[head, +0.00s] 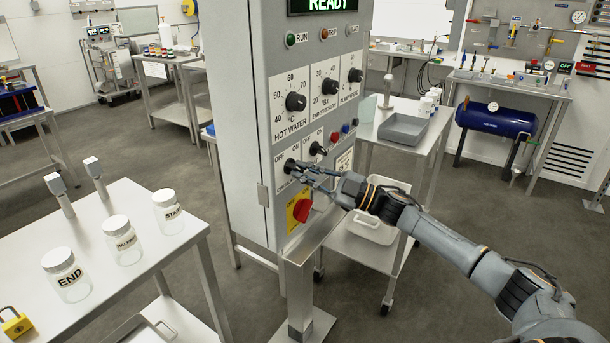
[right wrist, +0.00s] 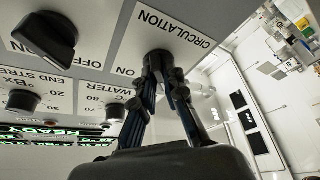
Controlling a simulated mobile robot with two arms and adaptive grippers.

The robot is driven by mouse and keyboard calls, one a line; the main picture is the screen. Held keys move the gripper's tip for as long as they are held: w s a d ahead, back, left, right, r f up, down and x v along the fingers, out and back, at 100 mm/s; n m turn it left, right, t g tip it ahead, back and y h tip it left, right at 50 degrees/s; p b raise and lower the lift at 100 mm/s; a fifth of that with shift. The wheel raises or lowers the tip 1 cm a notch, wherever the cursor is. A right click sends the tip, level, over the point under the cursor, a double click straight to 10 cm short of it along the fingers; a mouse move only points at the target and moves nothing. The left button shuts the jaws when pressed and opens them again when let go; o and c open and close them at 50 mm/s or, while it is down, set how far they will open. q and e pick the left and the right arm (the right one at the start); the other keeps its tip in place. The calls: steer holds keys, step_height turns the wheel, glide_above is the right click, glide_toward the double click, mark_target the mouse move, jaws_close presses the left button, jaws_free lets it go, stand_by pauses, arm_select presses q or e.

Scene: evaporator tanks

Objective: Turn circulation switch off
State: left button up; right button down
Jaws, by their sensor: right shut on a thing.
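The grey control cabinet (head: 235,150) stands in the middle of the head view. The circulation switch (head: 290,164) is a black knob low on its left front, under OFF and ON marks. My right gripper (head: 303,169) reaches it from the right. In the right wrist view, the picture is upside down, and the fingers (right wrist: 166,75) are closed on the knob (right wrist: 157,54) beside the CIRCULATION label (right wrist: 175,24). The fingers hide most of the knob, so I cannot tell which mark it points to. My left gripper is out of view.
A second black switch (head: 317,148) sits close by on the right, also in the right wrist view (right wrist: 45,38). A red rotary handle (head: 301,210) on a yellow plate is just below. Several dials (head: 295,101) are above. A table with jars (head: 122,240) stands left.

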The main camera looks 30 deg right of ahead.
stand_by(0.4)
steer(key=c, duration=1.4)
jaws_free()
steer(key=v, duration=1.2)
